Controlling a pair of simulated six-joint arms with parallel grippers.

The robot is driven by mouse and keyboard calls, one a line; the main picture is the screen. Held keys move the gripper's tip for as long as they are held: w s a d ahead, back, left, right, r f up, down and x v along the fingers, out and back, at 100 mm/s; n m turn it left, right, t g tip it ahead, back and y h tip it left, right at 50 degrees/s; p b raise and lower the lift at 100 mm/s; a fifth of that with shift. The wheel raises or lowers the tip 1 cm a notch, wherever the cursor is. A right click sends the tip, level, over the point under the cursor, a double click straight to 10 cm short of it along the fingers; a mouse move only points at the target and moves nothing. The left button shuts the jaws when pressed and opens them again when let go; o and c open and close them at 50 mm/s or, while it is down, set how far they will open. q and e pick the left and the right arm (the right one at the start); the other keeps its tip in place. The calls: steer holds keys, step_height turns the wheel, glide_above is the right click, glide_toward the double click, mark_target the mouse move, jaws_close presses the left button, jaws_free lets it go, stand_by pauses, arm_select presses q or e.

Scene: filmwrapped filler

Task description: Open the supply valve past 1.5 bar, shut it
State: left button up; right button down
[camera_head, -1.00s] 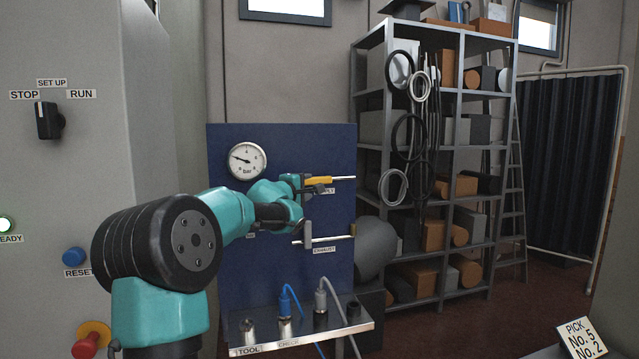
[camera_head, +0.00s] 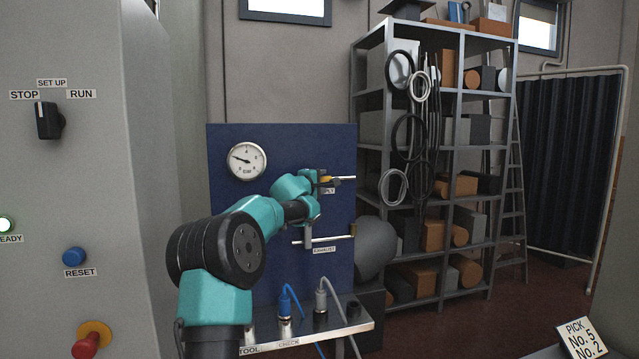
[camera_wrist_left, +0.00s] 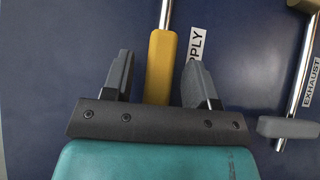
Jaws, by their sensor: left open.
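The supply valve's yellow lever (camera_head: 326,180) lies level along its metal pipe on the blue panel (camera_head: 285,141), partly hidden by my left gripper (camera_head: 321,184). In the left wrist view the yellow lever (camera_wrist_left: 160,62) lies between the two spread fingers of my left gripper (camera_wrist_left: 159,65), with gaps on both sides. The SUPPLY label (camera_wrist_left: 194,58) is partly covered by a finger. The round BAR gauge (camera_head: 245,161) has its needle pointing left and slightly up; the exact reading is too small to tell. My right gripper is not in view.
A metal shelf (camera_head: 355,329) with hose fittings juts out under the panel. A control cabinet (camera_head: 85,190) stands at left.

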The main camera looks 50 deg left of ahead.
arm_select(q)
steer(key=shift+c, duration=0.4)
jaws_close()
